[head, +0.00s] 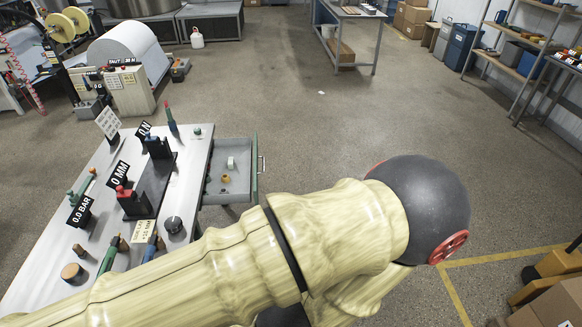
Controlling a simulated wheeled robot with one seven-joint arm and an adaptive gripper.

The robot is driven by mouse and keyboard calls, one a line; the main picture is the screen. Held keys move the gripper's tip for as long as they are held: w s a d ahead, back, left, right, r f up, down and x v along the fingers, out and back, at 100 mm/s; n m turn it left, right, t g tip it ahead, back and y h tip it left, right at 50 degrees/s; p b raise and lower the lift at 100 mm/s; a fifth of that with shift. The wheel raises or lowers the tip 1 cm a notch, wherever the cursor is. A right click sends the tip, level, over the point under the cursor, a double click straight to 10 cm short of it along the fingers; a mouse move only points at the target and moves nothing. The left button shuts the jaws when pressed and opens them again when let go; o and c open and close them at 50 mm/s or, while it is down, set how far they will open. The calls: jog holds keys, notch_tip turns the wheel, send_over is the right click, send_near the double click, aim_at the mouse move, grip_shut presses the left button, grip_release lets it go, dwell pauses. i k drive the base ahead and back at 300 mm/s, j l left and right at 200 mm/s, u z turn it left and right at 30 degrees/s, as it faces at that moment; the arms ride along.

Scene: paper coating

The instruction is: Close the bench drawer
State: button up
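The bench drawer (257,168) stands pulled out from the right side of the workbench (186,203). It has a green-grey front with a handle (262,165) on its outer face. Inside it lie a pale roll (231,163) and a small orange-brown item (225,179). My arm crosses the lower picture in front of the bench, with its dark rounded joint to the right of the drawer. My gripper is not visible, so its state and its place relative to the drawer are hidden.
The bench top holds a dark block with a red knob (124,193), a gauge sign reading 0.0 BAR (80,212) and several tools. A large white roll machine (129,55) stands behind. Open floor (320,110) lies beyond the drawer. Cardboard boxes (555,303) sit at lower right.

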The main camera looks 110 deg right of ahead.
aim_at(239, 188)
jog(key=k+z, duration=0.1)
jog(key=z, duration=0.3)
jog(key=k+l+z, duration=0.1)
jog(key=z, duration=0.3)
jog(key=k+l+z, duration=0.1)
jog(key=z, duration=0.3)
jog(key=k+l+z, duration=0.1)
jog(key=z, duration=0.35)
jog(key=l+z, duration=0.15)
jog(key=z, duration=0.25)
jog(key=k+l+z, duration=0.15)
jog(key=l+z, duration=0.15)
jog(key=l, duration=0.6)
jog(key=l+z, duration=0.25)
jog(key=l, duration=0.65)
jog(key=i+j+z, duration=0.4)
jog(key=i+j, duration=0.25)
jog(key=i, duration=0.15)
